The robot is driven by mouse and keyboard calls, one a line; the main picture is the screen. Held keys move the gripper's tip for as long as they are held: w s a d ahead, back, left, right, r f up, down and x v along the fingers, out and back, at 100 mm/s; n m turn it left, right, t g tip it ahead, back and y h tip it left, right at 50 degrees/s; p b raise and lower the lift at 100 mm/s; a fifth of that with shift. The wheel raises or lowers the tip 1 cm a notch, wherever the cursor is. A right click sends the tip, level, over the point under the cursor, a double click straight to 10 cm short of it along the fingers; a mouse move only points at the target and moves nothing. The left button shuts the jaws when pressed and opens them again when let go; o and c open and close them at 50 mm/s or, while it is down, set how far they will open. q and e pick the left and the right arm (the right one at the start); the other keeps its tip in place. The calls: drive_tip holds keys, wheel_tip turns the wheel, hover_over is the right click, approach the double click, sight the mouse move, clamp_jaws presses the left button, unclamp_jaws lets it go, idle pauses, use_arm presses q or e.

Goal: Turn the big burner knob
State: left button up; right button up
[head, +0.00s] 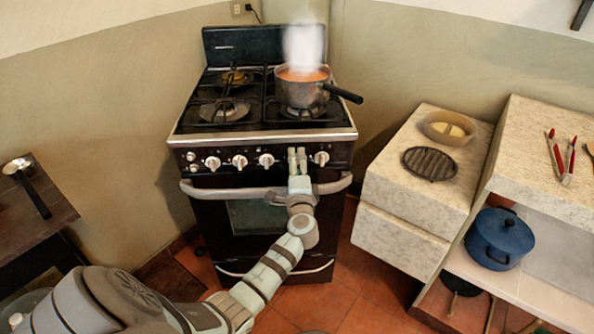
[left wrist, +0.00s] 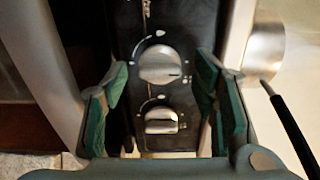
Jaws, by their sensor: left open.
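The stove (head: 262,195) has a row of light knobs on its dark front panel. Several knobs show in the head view, among them a left one (head: 212,162), a middle one (head: 266,160) and the rightmost one (head: 321,158). My left gripper (head: 297,160) is in front of the panel's right part and covers some of it. In the left wrist view it is open, with a larger-looking knob (left wrist: 160,64) between the lines of its fingers and a second knob (left wrist: 161,121) below. Contact is not visible. I cannot tell which knob belongs to the big burner. My right gripper is not in view.
A steaming pot (head: 302,90) stands on the right front burner, its black handle pointing right. The oven handle bar (head: 225,193) runs below the knobs. A stone counter (head: 415,190) at right holds a bowl (head: 433,137) and a black grill plate (head: 430,163).

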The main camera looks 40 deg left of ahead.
use_arm(q)
drive_tip(key=v, duration=1.1)
drive_tip(key=shift+s+d, duration=0.25)
drive_tip(key=shift+f, duration=0.1)
